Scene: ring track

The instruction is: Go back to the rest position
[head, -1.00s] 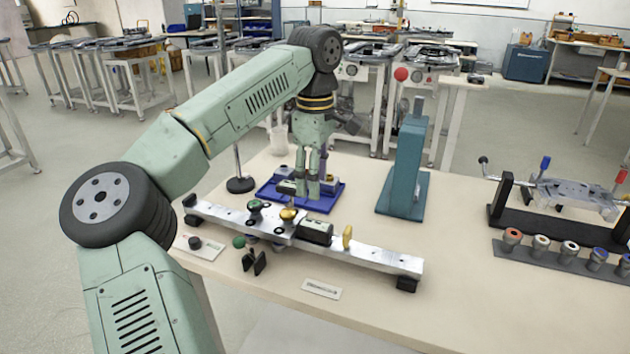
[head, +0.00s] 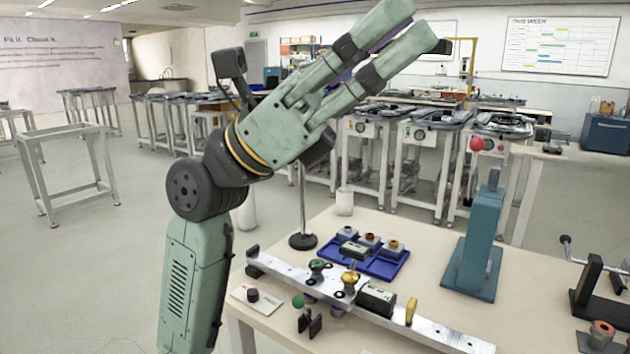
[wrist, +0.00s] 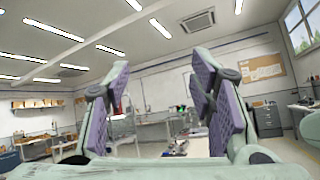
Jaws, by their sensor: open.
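My gripper (head: 392,52) is raised well above the table in the head view, its fingers pointing up and to the right. In the wrist view my gripper (wrist: 160,100) shows two purple-padded fingers spread apart with nothing between them. My arm stands up at the left of the table, clear of the things on it.
A blue tray (head: 380,267) with several small parts lies on the table (head: 340,222). In front is a long metal rail (head: 450,333) with knobs. A teal press (head: 475,245) stands right of the tray. Black-framed fixtures (head: 590,281) are at the right edge.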

